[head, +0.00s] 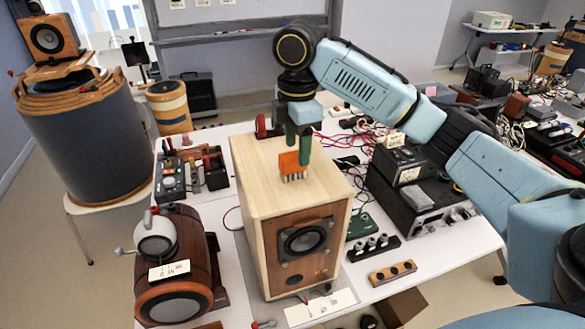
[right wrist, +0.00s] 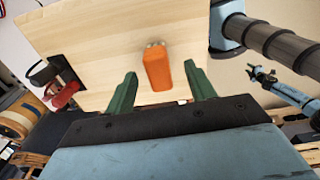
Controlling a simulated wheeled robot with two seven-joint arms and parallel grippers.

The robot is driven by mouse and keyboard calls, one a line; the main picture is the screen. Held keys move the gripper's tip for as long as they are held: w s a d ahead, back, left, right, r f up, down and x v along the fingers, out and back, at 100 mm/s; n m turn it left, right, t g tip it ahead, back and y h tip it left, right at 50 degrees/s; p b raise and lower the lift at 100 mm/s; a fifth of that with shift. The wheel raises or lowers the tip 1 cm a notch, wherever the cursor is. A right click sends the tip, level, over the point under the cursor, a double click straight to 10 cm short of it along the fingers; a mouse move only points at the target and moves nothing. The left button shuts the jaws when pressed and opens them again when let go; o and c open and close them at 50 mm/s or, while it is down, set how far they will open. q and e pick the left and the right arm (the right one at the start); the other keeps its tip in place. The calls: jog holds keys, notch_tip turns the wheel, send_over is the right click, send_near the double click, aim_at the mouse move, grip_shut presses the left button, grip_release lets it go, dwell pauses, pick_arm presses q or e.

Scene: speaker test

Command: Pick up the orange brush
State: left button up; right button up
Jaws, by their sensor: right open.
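The orange brush (head: 289,162) with short grey bristles is on top of the pale wooden speaker box (head: 255,172). It also shows in the right wrist view (right wrist: 158,70). My right gripper (head: 298,145) is over the box top, with its green fingers at the brush. In the right wrist view, the open fingers (right wrist: 162,88) are on either side of the brush, with a gap on each side. My left gripper is outside the head view. A small blue-and-black part at the right of the wrist view may be my left arm; its jaws are unclear.
A brown barrel-shaped speaker (head: 178,262) stands left of the box. Black electronics boxes (head: 425,205) and a row of knobs (head: 373,248) are to its right. A large grey drum (head: 88,135) stands at the far left. The box top around the brush is mostly clear.

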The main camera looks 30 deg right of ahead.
aim_at(295, 153)
jog(key=shift+f, duration=0.55)
jog(key=f, duration=0.3)
jog(key=shift+w+a+f, duration=0.1)
jog(key=shift+w+f, duration=0.1)
jog(key=shift+f, duration=0.45)
jog(key=shift+c, duration=0.2)
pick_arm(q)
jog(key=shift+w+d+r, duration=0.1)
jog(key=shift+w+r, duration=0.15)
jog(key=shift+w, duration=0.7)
pick_arm(e)
jog(key=c, duration=1)
notch_tip(295, 153, up, 10)
jog(key=shift+p, duration=0.75)
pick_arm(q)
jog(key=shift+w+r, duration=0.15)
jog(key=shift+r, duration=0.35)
